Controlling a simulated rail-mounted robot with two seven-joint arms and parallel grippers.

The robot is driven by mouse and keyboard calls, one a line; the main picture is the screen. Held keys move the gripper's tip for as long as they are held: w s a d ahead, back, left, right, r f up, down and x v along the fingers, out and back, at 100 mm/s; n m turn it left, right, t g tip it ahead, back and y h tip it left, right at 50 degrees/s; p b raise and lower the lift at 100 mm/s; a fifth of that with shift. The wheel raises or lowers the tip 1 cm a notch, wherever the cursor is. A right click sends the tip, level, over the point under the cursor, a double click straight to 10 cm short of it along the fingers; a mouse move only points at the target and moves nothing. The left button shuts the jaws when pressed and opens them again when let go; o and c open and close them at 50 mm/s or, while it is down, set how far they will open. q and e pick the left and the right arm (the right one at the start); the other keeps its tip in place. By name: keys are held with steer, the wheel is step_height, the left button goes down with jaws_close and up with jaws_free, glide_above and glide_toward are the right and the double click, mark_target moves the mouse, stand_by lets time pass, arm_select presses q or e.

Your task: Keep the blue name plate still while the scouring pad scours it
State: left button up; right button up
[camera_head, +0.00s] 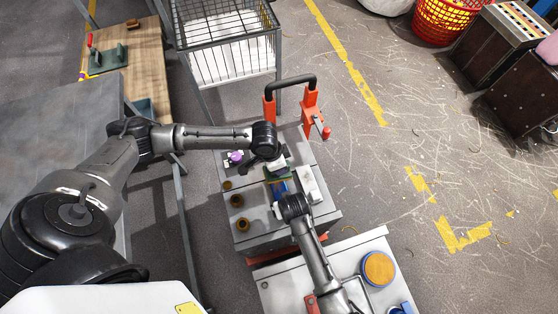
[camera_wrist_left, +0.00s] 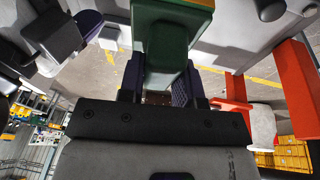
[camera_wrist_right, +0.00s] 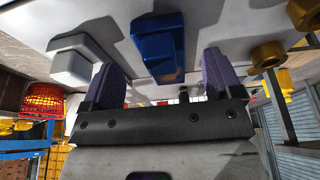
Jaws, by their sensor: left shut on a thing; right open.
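The blue name plate (camera_head: 279,188) lies on the grey cart top, beside my right gripper (camera_head: 286,194). In the right wrist view the blue plate (camera_wrist_right: 158,50) stands ahead, between the spread fingers and apart from them; that gripper (camera_wrist_right: 165,80) is open and empty. My left gripper (camera_head: 272,164) is shut on the scouring pad (camera_head: 284,172), a green block just beyond the plate. In the left wrist view the green pad (camera_wrist_left: 170,42) sits between the fingers, with a yellowish edge. Whether the pad touches the plate is hidden.
A white block (camera_head: 311,183) lies right of the plate. An orange clamp with a black handle (camera_head: 292,86) rises at the far edge. A wire basket (camera_head: 225,40) stands beyond.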

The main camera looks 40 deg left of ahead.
steer(key=shift+x, duration=1.5)
steer(key=c, duration=0.9)
steer(key=shift+c, duration=0.7)
